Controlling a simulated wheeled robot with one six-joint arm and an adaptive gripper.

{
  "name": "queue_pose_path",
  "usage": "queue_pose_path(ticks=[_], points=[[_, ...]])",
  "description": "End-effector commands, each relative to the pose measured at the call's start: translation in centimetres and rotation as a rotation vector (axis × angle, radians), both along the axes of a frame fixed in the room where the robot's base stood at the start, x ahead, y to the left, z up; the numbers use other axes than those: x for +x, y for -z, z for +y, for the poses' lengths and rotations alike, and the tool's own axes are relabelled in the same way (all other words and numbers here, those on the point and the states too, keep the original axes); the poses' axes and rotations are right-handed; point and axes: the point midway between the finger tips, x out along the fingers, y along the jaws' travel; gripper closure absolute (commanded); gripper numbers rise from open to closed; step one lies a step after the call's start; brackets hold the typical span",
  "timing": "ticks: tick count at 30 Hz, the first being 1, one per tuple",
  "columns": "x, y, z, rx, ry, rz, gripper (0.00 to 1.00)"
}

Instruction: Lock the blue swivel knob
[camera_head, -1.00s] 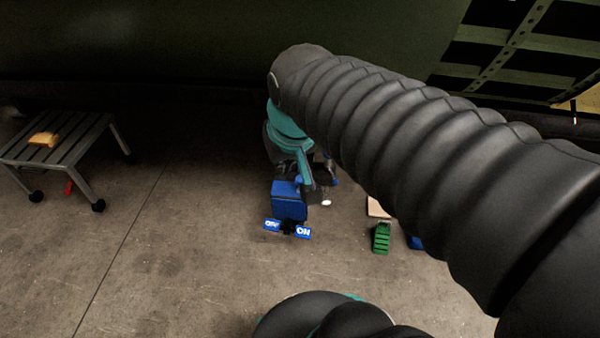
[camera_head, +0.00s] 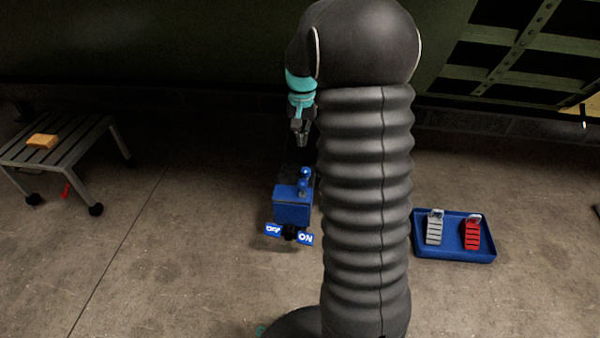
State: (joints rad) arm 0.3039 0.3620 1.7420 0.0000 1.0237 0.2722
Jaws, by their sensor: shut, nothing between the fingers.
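My gripper (camera_head: 301,140) is shut and empty. In the picture it is above the blue unit, apart from the knob-like part. My arm covers the area just right of the unit.
A blue tray (camera_head: 455,252) with a grey clamp-like piece (camera_head: 434,228) and a red one (camera_head: 472,233) lies on the floor at right. The dark green fuselage wall (camera_head: 180,45) runs behind.

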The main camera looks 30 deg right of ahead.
Motion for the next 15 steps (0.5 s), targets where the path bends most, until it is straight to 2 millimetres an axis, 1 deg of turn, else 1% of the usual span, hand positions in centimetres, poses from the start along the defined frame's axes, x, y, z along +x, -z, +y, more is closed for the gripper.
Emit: queue_pose_path(ticks=[1,4,15], points=[[0.32,0.65,-0.38,0.002,0.009,0.007,1.0],[0.56,1.12,-0.72,0.004,0.018,0.013,1.0],[0.58,1.27,-0.73,0.005,0.019,0.014,1.0]])
